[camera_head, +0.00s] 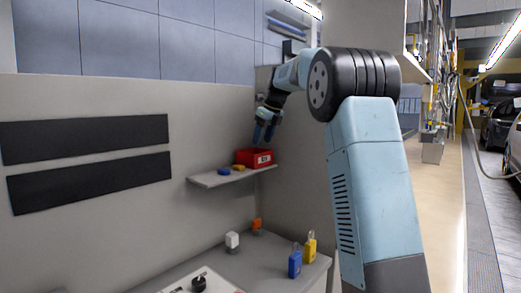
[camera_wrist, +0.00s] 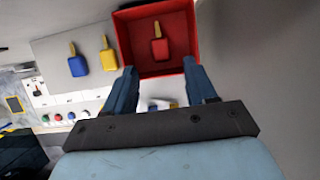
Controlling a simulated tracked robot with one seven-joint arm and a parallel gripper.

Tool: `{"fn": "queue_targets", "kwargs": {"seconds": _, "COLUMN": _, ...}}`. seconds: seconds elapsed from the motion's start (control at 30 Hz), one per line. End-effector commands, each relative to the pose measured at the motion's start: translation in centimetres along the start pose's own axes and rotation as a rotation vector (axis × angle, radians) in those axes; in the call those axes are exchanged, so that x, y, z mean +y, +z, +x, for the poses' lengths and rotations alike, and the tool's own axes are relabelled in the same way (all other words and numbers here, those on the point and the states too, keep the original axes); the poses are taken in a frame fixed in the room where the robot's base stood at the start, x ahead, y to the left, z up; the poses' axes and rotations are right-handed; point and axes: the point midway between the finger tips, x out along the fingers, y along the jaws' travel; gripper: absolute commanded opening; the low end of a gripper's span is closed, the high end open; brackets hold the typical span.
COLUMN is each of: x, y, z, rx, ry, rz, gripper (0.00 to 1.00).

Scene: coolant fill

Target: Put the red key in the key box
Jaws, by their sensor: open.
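The red key (camera_wrist: 159,48) lies inside the open red key box (camera_wrist: 125,35), on its floor, in the wrist view. In the head view the box (camera_head: 245,156) stands on the wall shelf (camera_head: 207,181) with a white label on its front, and the key in it is hidden. My gripper (camera_wrist: 160,68) is open, its two fingers spread near the box's near edge with nothing between them. In the head view my gripper (camera_head: 263,137) hangs just above the box, pointing down.
A blue key (camera_wrist: 77,63) and a yellow key (camera_wrist: 108,58) lie on the shelf left of the box. Below, a bench (camera_head: 263,262) carries a blue padlock-like item (camera_head: 295,264), a yellow one (camera_head: 310,248), a white block (camera_head: 232,240) and an orange item (camera_head: 256,225). A wall backs the shelf.

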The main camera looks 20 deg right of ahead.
Motion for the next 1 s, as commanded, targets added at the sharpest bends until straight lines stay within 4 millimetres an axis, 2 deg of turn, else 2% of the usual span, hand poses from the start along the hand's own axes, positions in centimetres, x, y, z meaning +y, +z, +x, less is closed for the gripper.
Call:
{"fn": "queue_targets", "kwargs": {"seconds": 0.2, "x": 0.0, "y": 0.0, "z": -2.9, "rx": -0.001, "ry": 0.0, "rz": 0.0, "gripper": 0.56}}
{"fn": "queue_targets", "kwargs": {"seconds": 0.57, "x": 0.4, "y": -0.3, "z": -4.1, "rx": 0.0, "ry": -0.002, "rz": -0.025, "gripper": 0.56}}
{"fn": "queue_targets", "kwargs": {"seconds": 0.77, "x": 3.0, "y": -2.6, "z": -5.7, "rx": 0.003, "ry": -0.025, "rz": -0.222, "gripper": 0.56}}
{"fn": "queue_targets", "kwargs": {"seconds": 1.0, "x": 7.3, "y": -7.0, "z": -7.6, "rx": 0.02, "ry": -0.061, "rz": -0.575, "gripper": 0.56}}
